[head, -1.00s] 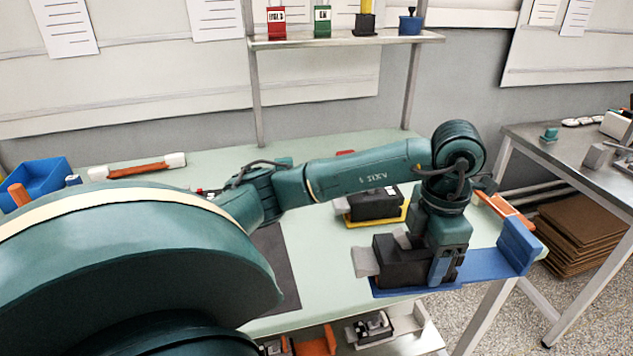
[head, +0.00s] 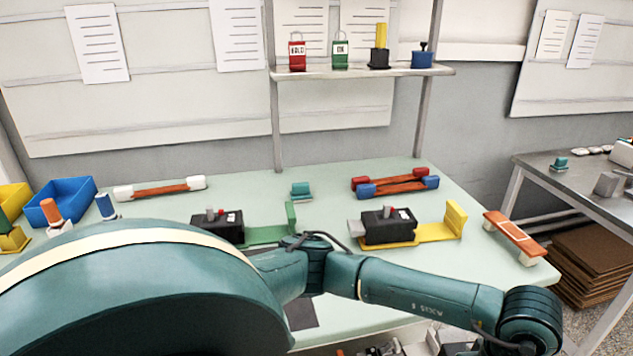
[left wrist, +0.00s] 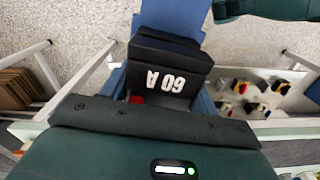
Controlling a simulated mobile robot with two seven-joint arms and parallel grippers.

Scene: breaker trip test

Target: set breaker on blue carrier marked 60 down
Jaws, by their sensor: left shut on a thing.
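In the left wrist view, a black breaker (left wrist: 172,62) has white "60 A" lettering, upside down in the picture. The blue carrier (left wrist: 172,16) shows beyond it, with the floor behind. My left gripper (left wrist: 160,98) is shut on this breaker; its fingertips are largely hidden. A small red part shows beside the breaker. In the head view, my left arm reaches to the lower right, and its gripper, this breaker and the blue carrier are out of frame. My right gripper is not in view.
On the table, one black breaker (head: 218,225) sits at a green carrier (head: 268,235) and another (head: 389,226) on a yellow carrier (head: 430,232). Orange-handled bars (head: 160,189) lie behind. An orange-topped piece (head: 514,234) is at the right edge. A lower shelf (left wrist: 285,125) holds small parts.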

